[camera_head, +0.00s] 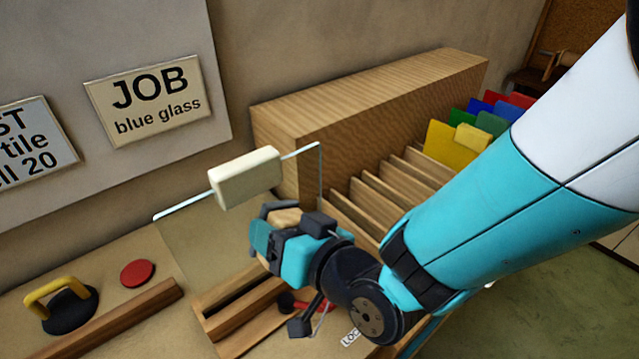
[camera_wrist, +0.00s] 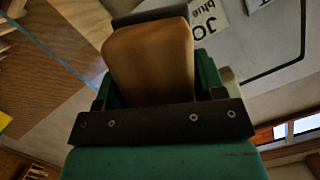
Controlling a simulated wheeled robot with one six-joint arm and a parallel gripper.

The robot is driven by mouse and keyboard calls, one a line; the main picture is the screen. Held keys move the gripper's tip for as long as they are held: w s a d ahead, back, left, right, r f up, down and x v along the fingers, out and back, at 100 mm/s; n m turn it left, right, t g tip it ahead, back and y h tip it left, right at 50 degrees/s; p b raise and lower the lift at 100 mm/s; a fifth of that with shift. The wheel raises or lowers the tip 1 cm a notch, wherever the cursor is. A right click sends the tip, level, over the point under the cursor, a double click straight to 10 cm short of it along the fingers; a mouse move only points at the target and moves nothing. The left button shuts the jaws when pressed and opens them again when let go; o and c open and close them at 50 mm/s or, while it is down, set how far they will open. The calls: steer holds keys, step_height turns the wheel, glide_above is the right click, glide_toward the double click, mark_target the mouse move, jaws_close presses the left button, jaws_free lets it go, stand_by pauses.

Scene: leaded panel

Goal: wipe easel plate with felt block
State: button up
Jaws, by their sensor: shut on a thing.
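The easel plate (camera_head: 200,240) is a clear glass pane standing tilted in the middle of the head view, with a pale bright top edge. A cream block (camera_head: 245,178) sits across that top edge. My gripper (camera_head: 280,222) is at the pane's right part, below the cream block. It is shut on a tan block with rounded corners, which I take as the felt block (camera_head: 286,216). In the wrist view the felt block (camera_wrist: 150,60) fills the space between the teal fingers. Whether it touches the glass I cannot tell. The pane's pale edge (camera_wrist: 60,50) shows at left.
A wooden slotted rack (camera_head: 370,90) stands behind at right, with coloured glass sheets (camera_head: 440,145) at its far end. Wooden slats (camera_head: 240,305) lie below my gripper. A yellow-handled black suction cup (camera_head: 65,308) and red disc (camera_head: 138,273) are at left. Signs hang behind.

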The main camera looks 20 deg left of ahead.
steer(key=shift+w+a, duration=0.25)
steer(key=shift+a, duration=0.2)
steer(key=shift+w+d+f+b, duration=0.2)
steer(key=shift+w+b, duration=0.15)
steer(key=shift+b, duration=0.3)
steer(key=shift+w+d+f+b, duration=0.1)
steer(key=shift+w+d+b, duration=0.15)
steer(key=shift+b, duration=0.35)
steer(key=shift+w+d+b, duration=0.35)
steer(key=shift+w+b, duration=0.45)
steer(key=shift+b, duration=0.35)
steer(key=shift+w+d+r+b, duration=0.1)
steer(key=shift+w+r+b, duration=0.2)
steer(key=shift+w+b, duration=0.15)
steer(key=p, duration=0.1)
steer(key=s+a+p, duration=0.1)
steer(key=s, duration=0.1)
steer(key=shift+s+a+r+p, duration=0.15)
steer(key=shift+r+p, duration=0.1)
steer(key=shift+p, duration=0.15)
steer(key=shift+s+a+f+p, duration=0.2)
steer(key=shift+s+a+p, duration=0.25)
steer(key=shift+s+p, duration=0.3)
steer(key=shift+w, duration=0.1)
